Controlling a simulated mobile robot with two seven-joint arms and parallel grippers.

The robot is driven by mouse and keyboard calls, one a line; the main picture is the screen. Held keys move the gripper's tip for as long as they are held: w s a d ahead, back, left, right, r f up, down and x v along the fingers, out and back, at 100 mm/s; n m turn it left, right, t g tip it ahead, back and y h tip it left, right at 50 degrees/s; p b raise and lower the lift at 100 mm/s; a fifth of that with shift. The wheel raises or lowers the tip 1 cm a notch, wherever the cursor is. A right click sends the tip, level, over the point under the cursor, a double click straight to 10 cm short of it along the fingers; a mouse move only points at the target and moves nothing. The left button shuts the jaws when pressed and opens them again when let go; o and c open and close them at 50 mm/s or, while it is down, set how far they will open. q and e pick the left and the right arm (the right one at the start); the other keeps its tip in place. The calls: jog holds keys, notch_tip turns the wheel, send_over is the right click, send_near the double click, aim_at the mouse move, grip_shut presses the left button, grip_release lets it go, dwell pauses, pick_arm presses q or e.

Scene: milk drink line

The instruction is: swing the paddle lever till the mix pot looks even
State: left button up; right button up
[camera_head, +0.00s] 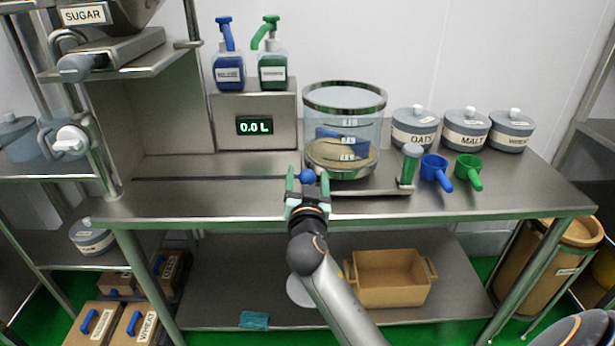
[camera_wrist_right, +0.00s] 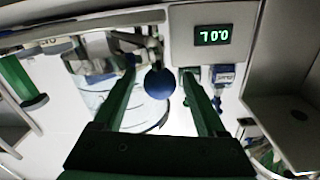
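The mix pot (camera_head: 345,105) is a clear cylinder with a steel rim, standing on the bench. Tan contents (camera_head: 340,158) lie low in it, with a blue paddle (camera_head: 345,137) partly visible above them; I cannot tell how even they are. The lever's blue ball knob (camera_head: 307,176) is at the pot's front left. My right gripper (camera_head: 307,183) is open, with its green fingers either side of the knob. In the right wrist view the knob (camera_wrist_right: 160,83) sits between the fingers (camera_wrist_right: 159,75) with gaps on both sides. My left gripper is not in view.
A display box (camera_head: 255,125) reading 0.0 L carries two pump bottles. The bench left of the gripper is clear.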

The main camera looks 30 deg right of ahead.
grip_shut()
dwell(0.3)
dwell(0.9)
